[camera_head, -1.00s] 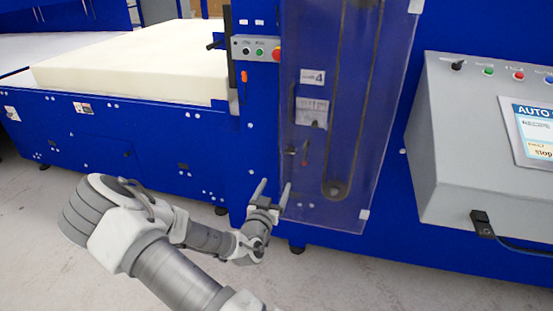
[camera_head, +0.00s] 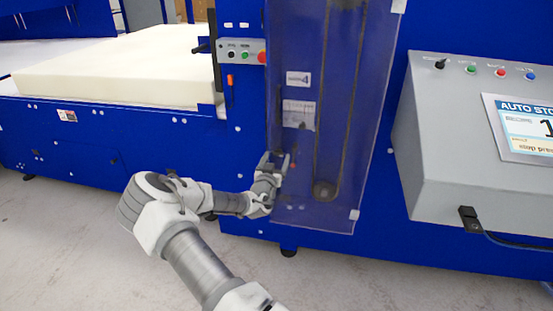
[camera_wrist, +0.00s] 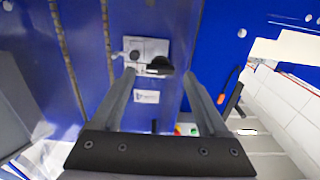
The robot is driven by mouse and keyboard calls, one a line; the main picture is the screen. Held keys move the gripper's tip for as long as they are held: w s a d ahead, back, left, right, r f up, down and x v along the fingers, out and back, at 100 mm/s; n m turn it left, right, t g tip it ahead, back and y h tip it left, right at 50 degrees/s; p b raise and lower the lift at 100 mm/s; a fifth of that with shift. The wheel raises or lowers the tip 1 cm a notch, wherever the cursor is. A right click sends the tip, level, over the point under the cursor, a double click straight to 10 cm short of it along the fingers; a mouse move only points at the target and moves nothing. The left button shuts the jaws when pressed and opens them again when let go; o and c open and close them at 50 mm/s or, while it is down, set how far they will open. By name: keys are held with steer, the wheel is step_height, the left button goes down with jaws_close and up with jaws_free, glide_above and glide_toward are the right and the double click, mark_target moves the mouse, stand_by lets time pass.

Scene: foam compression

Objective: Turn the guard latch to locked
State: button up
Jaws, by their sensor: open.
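The guard is a translucent purple panel (camera_head: 335,130) on the blue machine. In the wrist view, the latch is a black handle (camera_wrist: 160,66) on a small grey metal plate (camera_wrist: 150,45). The handle lies roughly sideways across the plate's lower part, between my fingertips as seen there. My gripper (camera_wrist: 160,74) is open and empty, its two fingers spread to either side of the latch. I cannot tell whether a finger touches it. In the head view, my gripper (camera_head: 275,158) is at the guard's lower left and covers most of the latch.
A grey control box (camera_head: 480,140) with a screen juts out at the right. A small button panel (camera_head: 240,52) sits above and left of my gripper. A cream foam block (camera_head: 120,65) lies on the bed at the left. The floor in front is clear.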

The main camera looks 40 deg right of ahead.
steer(key=shift+w+d, duration=0.3)
steer(key=shift+d, duration=0.05)
jaws_close()
stand_by(0.3)
